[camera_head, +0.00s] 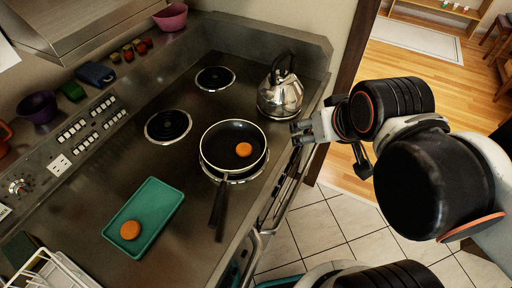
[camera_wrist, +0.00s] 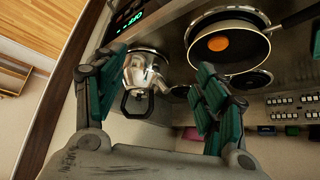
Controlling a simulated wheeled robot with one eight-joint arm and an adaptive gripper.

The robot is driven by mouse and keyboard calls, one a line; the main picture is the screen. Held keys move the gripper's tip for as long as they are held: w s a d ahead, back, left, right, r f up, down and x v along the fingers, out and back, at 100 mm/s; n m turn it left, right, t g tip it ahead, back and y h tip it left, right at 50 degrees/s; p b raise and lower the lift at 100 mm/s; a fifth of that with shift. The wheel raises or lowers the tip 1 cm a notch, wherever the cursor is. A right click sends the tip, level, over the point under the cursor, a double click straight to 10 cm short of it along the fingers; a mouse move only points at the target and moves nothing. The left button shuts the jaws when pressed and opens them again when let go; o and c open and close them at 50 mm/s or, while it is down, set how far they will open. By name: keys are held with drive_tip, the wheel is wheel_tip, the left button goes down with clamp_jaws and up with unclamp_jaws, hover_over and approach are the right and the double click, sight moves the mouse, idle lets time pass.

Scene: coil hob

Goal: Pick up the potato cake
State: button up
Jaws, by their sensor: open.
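Two round orange-brown cakes look alike, and I cannot tell which is the potato cake. One cake (camera_head: 243,149) lies in the black frying pan (camera_head: 222,136) on a front burner; it also shows in the wrist view (camera_wrist: 218,44). The other cake (camera_head: 130,230) lies on the green tray (camera_head: 165,197) at the lower left. My gripper (camera_head: 300,132) is to the right of the pan, near the stove's front edge and below the kettle. In the wrist view its jaws (camera_wrist: 160,66) are apart, with nothing gripped.
A steel kettle (camera_head: 281,95) stands close to my gripper, behind the pan; it also shows between my jaws in the wrist view (camera_wrist: 146,72). Two coil burners (camera_head: 168,125) (camera_head: 215,79) are bare. Bowls and small items line the back ledge.

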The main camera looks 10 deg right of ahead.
drive_tip(key=shift+w+a+r+n+p, duration=0.6)
drive_tip(key=shift+w+r+n+p, duration=0.15)
drive_tip(key=shift+w+r+n, duration=0.35)
drive_tip(key=n+g+p, duration=0.2)
drive_tip(key=n+g, duration=0.5)
drive_tip(key=n, duration=0.9)
hover_over(244, 148)
drive_tip(key=f, duration=1.4)
drive_tip(key=shift+s+a+f, duration=0.15)
drive_tip(key=shift+a+f, duration=0.1)
drive_tip(key=shift+f, duration=0.15)
drive_tip(key=f+b, duration=0.3)
drive_tip(key=f, duration=0.2)
drive_tip(key=shift+d+b, duration=0.2)
drive_tip(key=shift+b, duration=0.15)
